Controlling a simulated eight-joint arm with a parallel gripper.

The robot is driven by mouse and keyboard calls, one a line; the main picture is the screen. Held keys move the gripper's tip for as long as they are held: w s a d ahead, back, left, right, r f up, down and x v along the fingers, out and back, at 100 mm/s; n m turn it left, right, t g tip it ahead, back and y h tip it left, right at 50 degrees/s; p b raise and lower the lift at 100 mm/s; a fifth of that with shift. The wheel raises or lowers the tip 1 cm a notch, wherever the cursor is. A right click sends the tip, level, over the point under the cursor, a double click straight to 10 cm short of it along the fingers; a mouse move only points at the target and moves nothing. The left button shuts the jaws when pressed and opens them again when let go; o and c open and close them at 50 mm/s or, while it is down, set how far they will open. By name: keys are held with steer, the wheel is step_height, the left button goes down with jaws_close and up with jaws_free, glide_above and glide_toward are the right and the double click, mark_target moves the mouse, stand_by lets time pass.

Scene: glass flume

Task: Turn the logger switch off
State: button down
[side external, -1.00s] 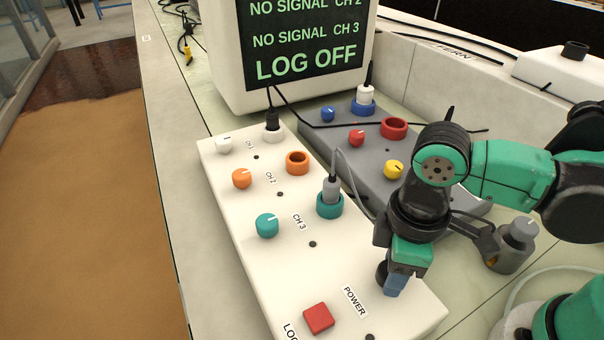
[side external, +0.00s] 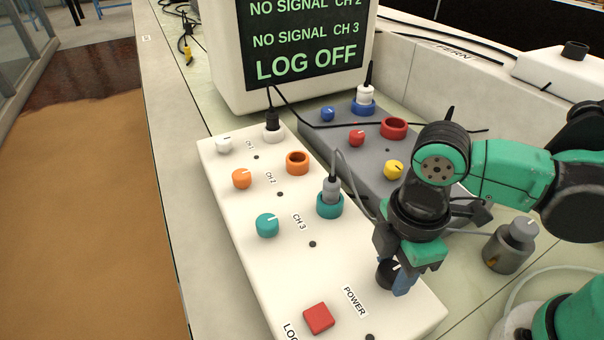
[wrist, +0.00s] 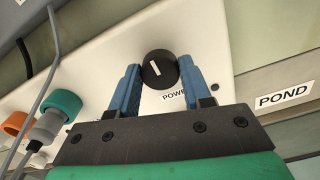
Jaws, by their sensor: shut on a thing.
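The white logger box (side external: 290,265) carries a red square button (side external: 318,318) beside a label starting "LO", cut off by the frame edge. Near its front right corner is a black knob (side external: 387,274) with a white pointer line, by the label POWER. My gripper (side external: 394,281) is down at this knob. In the wrist view its two blue fingers stand on either side of the black knob (wrist: 159,70), shut on it. The pointer line shows there. The screen (side external: 305,40) reads LOG OFF, with NO SIGNAL for CH 2 and CH 3.
White, orange (side external: 242,178) and teal (side external: 267,225) knobs line the box's left side. Cabled plugs stand in the white and teal (side external: 330,207) sockets. A grey box (side external: 345,150) lies behind, and a grey cylinder with a knob (side external: 510,250) stands to the right.

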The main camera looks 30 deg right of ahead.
mark_target(394, 269)
steer(key=shift+c, duration=1.9)
jaws_free()
steer(key=shift+r, duration=2.8)
steer(key=w+d+r+m+t, duration=0.1)
steer(key=w+d+m+t, duration=0.6)
steer(key=d+m, duration=0.5)
steer(key=m, duration=0.3)
steer(key=shift+w+d+r, duration=0.15)
steer(key=shift+w, duration=0.2)
